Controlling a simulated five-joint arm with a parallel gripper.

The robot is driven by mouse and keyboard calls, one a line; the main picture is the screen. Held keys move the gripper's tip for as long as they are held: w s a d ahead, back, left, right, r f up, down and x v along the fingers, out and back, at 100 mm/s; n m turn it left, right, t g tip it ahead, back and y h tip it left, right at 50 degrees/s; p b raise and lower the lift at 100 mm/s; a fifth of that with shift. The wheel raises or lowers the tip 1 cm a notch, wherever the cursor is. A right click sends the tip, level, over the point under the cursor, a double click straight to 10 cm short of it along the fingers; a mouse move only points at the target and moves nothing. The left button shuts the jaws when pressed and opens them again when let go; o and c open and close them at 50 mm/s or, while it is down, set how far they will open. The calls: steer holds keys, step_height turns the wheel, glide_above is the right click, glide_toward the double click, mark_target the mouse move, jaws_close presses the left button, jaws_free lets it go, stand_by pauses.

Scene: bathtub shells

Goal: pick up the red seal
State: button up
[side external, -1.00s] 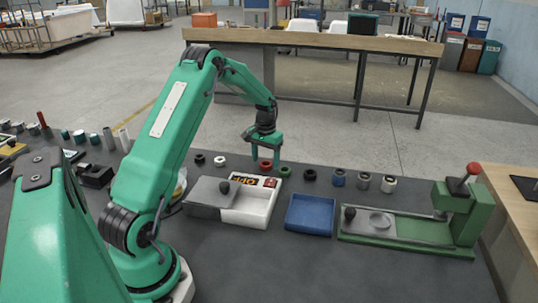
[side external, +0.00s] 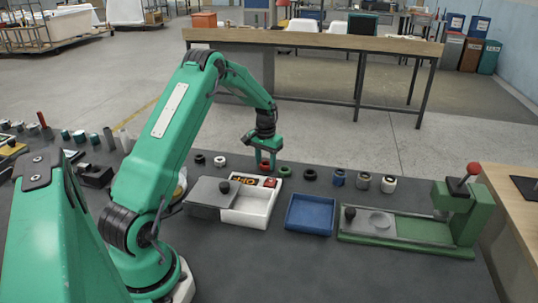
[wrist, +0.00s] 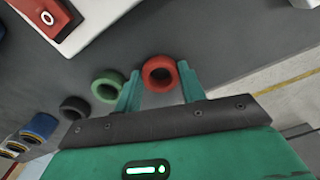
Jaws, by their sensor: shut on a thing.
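The red seal (wrist: 148,77) is a thick ring in the wrist view, between the two green fingers of my gripper (wrist: 159,71). The fingers are shut on its two sides. In the side view my gripper (side external: 265,161) points straight down behind the white tray, with the red seal (side external: 265,166) between its fingertips. I cannot tell whether the seal is still resting on the dark bench or is slightly raised.
A green ring (wrist: 107,86) lies close beside one finger, with a black ring (wrist: 74,107) beyond it. The white tray (side external: 262,213) with a grey lid, a blue tray (side external: 309,214) and a green lever press (side external: 455,213) stand in front.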

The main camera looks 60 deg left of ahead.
mark_target(266, 163)
steer(key=shift+r, duration=0.1)
steer(key=shift+r, duration=0.35)
step_height(266, 163, up, 3)
steer(key=shift+r, duration=0.1)
steer(key=d+r, duration=0.7)
steer(key=d, duration=0.4)
steer(key=shift+w+d, duration=0.15)
steer(key=shift+d, duration=0.2)
steer(key=shift+d, duration=0.1)
